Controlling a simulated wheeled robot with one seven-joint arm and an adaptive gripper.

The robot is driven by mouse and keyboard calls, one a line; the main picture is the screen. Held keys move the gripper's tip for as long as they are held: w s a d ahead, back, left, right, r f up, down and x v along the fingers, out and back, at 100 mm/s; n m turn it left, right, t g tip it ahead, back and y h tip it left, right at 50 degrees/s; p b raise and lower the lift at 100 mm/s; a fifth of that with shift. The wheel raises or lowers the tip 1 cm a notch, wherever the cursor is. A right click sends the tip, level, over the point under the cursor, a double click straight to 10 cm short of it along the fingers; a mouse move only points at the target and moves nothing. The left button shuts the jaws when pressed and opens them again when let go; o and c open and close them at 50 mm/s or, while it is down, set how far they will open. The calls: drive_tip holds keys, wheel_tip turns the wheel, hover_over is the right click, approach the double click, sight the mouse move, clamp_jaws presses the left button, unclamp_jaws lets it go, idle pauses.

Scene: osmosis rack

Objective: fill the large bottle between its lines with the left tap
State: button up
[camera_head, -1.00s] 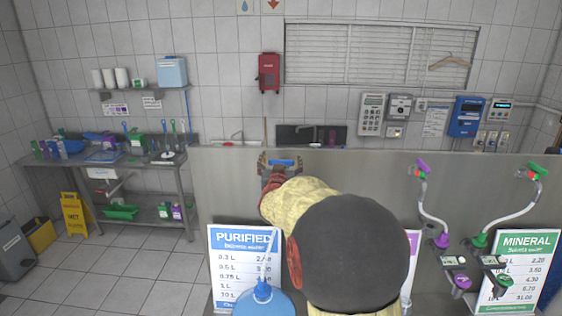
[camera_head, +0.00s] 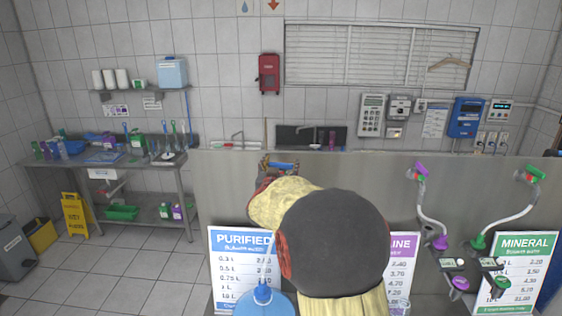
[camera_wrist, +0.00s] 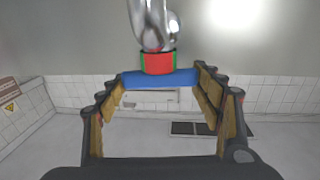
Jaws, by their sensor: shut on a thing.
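The large blue bottle (camera_head: 264,303) stands at the bottom of the head view, in front of the PURIFIED price board; only its top shows. Its lines and water level are out of view. A thin pale line runs down to its blue neck; I cannot tell if it is water. The left tap's blue handle (camera_head: 282,165) is at the top of the steel panel. My gripper (camera_head: 279,166) is around it. In the wrist view the blue handle (camera_wrist: 160,78) spans between my fingers, below a red and green collar (camera_wrist: 158,62) and a chrome pipe (camera_wrist: 150,22).
Purple (camera_head: 420,171) and green (camera_head: 534,174) tap handles with curved pipes stand at right, by the MINERAL board (camera_head: 525,270).

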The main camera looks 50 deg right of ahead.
drive_tip(key=m+g+p, duration=0.1)
drive_tip(key=m+g+h+p, duration=0.1)
drive_tip(key=shift+w+r+g, duration=0.15)
drive_tip(key=shift+r+g, duration=0.15)
drive_tip(key=shift+f+m+g+h+p, duration=0.2)
drive_tip(key=shift+m+g+h+p, duration=0.15)
drive_tip(key=shift+g, duration=0.25)
drive_tip(key=o, duration=1.2)
drive_tip(key=shift+f, duration=0.1)
drive_tip(key=v, duration=1.2)
